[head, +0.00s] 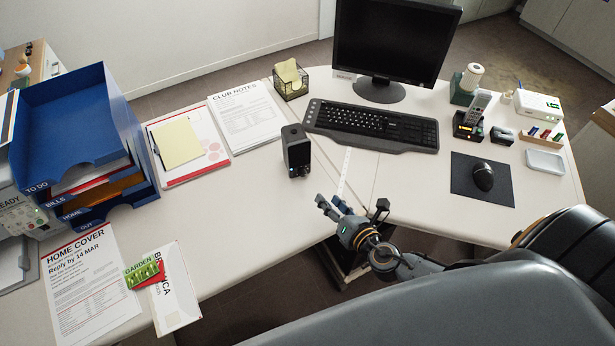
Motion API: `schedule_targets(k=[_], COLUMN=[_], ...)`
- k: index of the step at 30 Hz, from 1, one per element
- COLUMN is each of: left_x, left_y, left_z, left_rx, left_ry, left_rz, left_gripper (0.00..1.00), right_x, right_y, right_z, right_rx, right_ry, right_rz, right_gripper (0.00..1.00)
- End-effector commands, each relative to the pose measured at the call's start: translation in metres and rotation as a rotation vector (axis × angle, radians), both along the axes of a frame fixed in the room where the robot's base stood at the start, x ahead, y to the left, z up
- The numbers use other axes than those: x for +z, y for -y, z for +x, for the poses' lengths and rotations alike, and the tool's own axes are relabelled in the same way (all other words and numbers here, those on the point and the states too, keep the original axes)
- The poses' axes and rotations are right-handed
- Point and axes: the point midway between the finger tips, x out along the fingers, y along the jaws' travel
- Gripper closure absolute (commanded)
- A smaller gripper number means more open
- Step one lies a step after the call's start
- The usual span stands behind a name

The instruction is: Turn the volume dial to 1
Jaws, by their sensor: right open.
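A small black speaker (297,150) stands upright on the white desk, left of the keyboard. Its front faces me and has a small blue light low down. The dial is too small to make out clearly, and I cannot read its setting. My right gripper (350,204) is open and empty over the desk's front edge. It is in front of the speaker and to its right, apart from it. My left gripper is not in view.
The keyboard (372,127) and monitor (392,40) are behind and right. Papers (247,116) and a blue tray stack (75,130) lie left. The desk between speaker and gripper is mostly clear, with a white strip (344,172).

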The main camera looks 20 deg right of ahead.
Motion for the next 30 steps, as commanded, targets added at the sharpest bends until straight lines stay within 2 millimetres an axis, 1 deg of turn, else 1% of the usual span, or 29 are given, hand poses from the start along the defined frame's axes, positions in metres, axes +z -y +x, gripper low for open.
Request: schedule_targets(k=[4, 12, 15, 18, 24, 30], left_x=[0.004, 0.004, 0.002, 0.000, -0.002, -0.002], left_y=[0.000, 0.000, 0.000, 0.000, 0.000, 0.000], left_z=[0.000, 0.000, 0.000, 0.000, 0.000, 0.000], left_rx=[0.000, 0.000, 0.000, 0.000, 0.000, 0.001], left_ry=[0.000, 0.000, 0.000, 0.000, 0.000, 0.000], left_rz=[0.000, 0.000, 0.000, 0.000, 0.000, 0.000], left_gripper=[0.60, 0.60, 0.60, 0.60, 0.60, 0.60], right_x=[-0.004, -0.024, -0.031, -0.036, -0.041, -0.041], right_y=[-0.002, -0.008, -0.009, -0.010, -0.012, -0.012], right_z=[0.023, 0.078, 0.096, 0.109, 0.122, 0.124], right_rx=[-0.004, -0.007, -0.006, -0.007, -0.005, -0.006], right_ry=[0.004, 0.002, 0.002, 0.001, 0.000, -0.002], right_rz=[0.004, 0.005, 0.006, 0.007, 0.007, 0.007], right_gripper=[0.58, 0.58, 0.58, 0.58, 0.58, 0.58])
